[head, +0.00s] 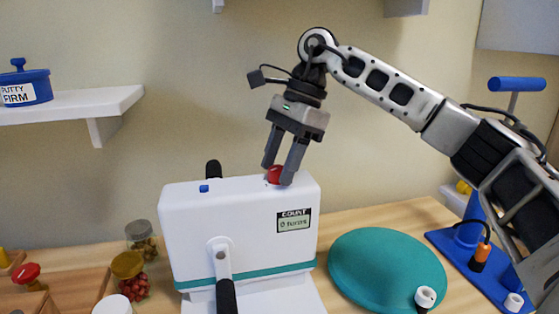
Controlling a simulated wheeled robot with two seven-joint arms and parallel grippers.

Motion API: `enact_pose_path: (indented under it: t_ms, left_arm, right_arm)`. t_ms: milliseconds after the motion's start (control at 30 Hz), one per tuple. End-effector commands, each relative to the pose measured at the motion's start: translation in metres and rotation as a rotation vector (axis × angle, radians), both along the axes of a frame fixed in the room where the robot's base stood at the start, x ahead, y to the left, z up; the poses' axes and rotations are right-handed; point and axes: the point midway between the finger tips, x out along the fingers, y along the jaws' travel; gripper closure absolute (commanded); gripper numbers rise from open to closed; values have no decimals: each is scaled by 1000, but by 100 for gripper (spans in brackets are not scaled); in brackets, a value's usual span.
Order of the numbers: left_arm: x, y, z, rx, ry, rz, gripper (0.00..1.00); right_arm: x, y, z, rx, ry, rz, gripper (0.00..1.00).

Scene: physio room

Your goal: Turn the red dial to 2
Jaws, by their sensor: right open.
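The red dial (275,175) sits on top of a white box-shaped device (190,225), near its right end. My right gripper (279,172) points down from above, with its fingers apart on either side of the dial. I cannot tell whether the fingers touch it. The dial's numbers and pointer are not visible. A small display (294,222) on the device's front reads "COUNT" with small text under it. My left gripper is not in view.
A crank handle (225,290) is on the device's front and a blue button (204,188) on its top. Jars (130,275) stand to the left. A teal disc (385,268) and a blue stand (475,255) are to the right. A shelf (110,100) holds a blue putty pot (25,85).

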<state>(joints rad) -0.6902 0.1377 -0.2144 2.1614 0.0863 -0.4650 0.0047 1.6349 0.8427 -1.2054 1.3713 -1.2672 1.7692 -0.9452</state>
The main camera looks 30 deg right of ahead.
Motion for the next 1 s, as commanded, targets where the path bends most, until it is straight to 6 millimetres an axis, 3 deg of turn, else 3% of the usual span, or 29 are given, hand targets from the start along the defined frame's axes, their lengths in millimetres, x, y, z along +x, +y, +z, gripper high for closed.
enact_pose_path:
  t_ms: [167,300,333,667,1000]
  left_arm:
    - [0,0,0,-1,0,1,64]
    - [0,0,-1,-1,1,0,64]
    - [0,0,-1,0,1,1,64]
    - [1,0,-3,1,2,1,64]
    - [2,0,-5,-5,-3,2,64]
  right_arm:
    - [0,0,0,0,0,-1,48]
    - [0,0,0,1,0,0,87]
    - [0,0,0,1,0,0,93]
    - [0,0,0,2,0,-29,93]
    - [-1,0,-1,2,-1,-233,93]
